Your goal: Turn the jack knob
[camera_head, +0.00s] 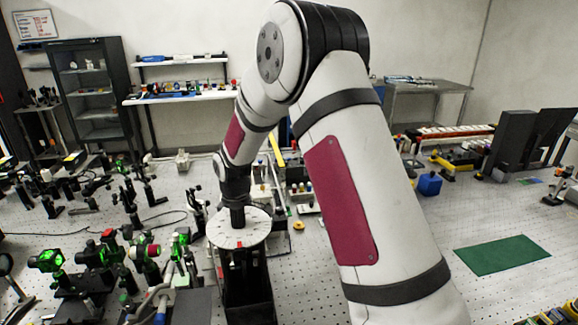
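My arm comes in from the lower right, bends at the top and reaches down. My gripper (237,222) points downward, small and dark, over a round white disc (222,236). The disc has dark marks and sits on top of a black box-like stand (247,290). The gripper's tip meets or hovers just above the disc; I cannot tell which. Its fingers are too small and dark to show a gap. A small red part shows near the disc's front edge. I cannot make out a clear jack knob; my arm hides part of the bench.
The perforated bench (420,285) holds many dark optical mounts at left, some with green lit faces. A green mat (502,255) lies at right. A blue block (429,184) and black monitors (510,140) stand behind it. Bare bench surrounds the mat.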

